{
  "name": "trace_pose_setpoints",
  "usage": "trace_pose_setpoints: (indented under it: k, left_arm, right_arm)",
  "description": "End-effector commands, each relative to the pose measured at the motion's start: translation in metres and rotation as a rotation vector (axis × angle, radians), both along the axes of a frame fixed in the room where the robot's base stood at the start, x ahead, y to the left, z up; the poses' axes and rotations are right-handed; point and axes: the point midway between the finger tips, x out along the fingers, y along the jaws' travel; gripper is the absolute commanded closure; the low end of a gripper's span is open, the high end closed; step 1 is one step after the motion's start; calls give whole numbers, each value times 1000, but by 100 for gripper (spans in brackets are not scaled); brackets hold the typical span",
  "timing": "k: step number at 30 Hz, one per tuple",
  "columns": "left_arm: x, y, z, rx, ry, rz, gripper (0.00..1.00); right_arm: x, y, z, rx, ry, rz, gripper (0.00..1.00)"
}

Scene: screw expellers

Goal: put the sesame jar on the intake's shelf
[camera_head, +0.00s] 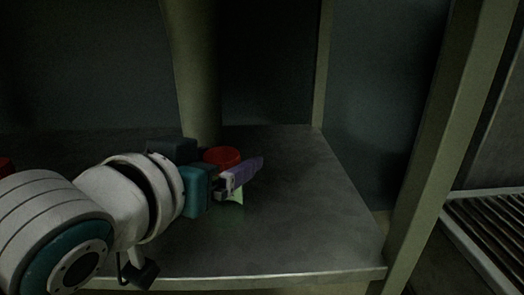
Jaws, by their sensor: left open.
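A thing with a round red top (221,155), which may be the sesame jar, stands on a grey metal shelf (320,225). Its lower part is hidden behind my left gripper, and no label shows. My left gripper (245,177) is open, just in front of the red top and low over the shelf. Its purple finger points to the right; the other finger is hard to make out. I cannot tell whether the gripper touches the thing. Whether this shelf is the intake's is not clear. My right gripper is not in view.
A pale green post (197,70) rises behind the red top. Another post (450,130) stands at the shelf's right front corner. A red thing (5,168) is cut off at the left edge. A slatted rack (490,235) lies far right. The shelf's right part is bare.

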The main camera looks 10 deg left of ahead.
Motion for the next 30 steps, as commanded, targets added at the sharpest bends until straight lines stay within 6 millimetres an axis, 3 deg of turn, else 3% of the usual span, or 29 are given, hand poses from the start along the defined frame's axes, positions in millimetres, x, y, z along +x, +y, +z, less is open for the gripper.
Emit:
trace_pose_setpoints:
  k: [5, 15, 23, 26, 30]
  left_arm:
    - [-19, 2, 9, 0, 4, 0, 12]
    - [-84, 10, 30, 0, 6, 0, 12]
    - [-110, 13, 36, 1, 3, 2, 12]
    - [-116, 18, 30, 13, 50, 17, 12]
    - [-136, 34, 4, 57, 268, 59, 12]
  right_arm:
    - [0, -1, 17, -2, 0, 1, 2]
    - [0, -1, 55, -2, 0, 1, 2]
    - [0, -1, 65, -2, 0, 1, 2]
    - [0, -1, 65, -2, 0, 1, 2]
    - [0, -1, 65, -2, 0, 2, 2]
